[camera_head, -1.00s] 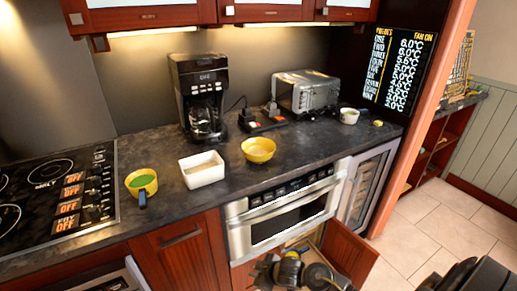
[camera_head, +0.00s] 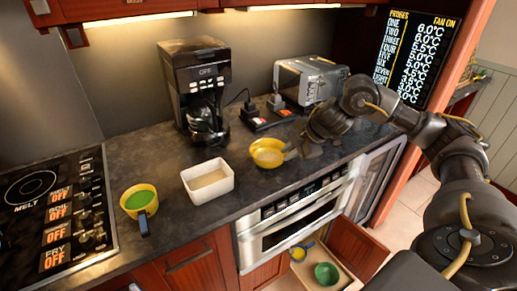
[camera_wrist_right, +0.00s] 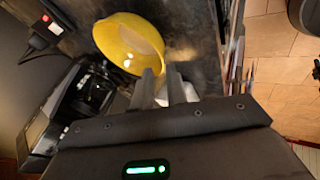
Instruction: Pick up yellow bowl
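The yellow bowl (camera_head: 266,151) sits on the dark counter, between the white square dish and the toaster oven. My right gripper (camera_head: 290,152) reaches in from the right, with its fingers close to the bowl's right rim. In the right wrist view the yellow bowl (camera_wrist_right: 130,42) lies just ahead and to the left of the fingertips. The two fingers of the right gripper (camera_wrist_right: 162,76) stand apart with a gap between them. Whether a finger touches the rim is hard to tell. My left gripper is not in view.
A white square dish (camera_head: 208,180) and a yellow cup with green contents (camera_head: 139,202) stand left of the bowl. A coffee maker (camera_head: 195,90) and toaster oven (camera_head: 310,80) stand behind. Below, an open drawer (camera_head: 345,281) holds a green bowl (camera_head: 326,274).

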